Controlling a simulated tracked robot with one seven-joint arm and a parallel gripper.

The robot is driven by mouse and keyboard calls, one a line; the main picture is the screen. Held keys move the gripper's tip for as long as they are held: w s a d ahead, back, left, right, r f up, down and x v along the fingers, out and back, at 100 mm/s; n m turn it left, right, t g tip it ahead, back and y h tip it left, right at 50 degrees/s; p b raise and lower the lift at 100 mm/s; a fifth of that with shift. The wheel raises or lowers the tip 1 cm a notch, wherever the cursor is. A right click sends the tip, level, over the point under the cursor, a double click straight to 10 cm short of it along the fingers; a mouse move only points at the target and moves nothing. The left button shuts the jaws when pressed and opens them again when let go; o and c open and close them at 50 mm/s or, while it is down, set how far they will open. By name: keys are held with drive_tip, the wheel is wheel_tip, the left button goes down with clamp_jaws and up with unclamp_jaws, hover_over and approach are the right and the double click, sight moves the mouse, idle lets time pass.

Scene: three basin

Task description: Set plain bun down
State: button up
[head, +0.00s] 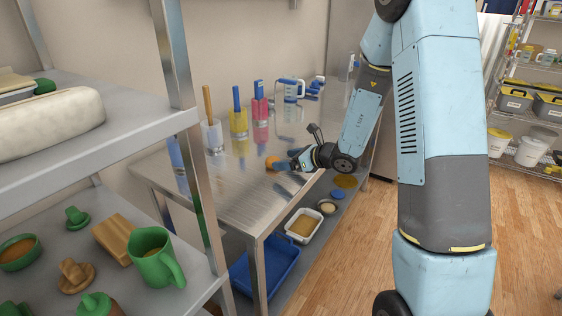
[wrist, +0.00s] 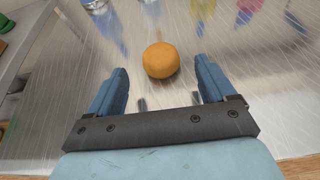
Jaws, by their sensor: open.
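The plain bun (wrist: 161,60) is a round orange-brown bun resting on the steel table. In the wrist view it lies just beyond my gripper (wrist: 162,72), near the middle between the two blue fingers and apart from both. My gripper is open and empty. In the head view the bun (head: 271,162) shows small on the tabletop, just left of my gripper (head: 285,165), which is low over the table.
The steel table (head: 225,185) has clear room in front of the bun. Cups with coloured utensils, including a yellow cup (head: 239,123), and a measuring jug (head: 291,90) stand along its back. A metal shelf (head: 150,135) stands at left. A blue tray (head: 268,272) lies below.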

drive_tip(key=v, duration=0.8)
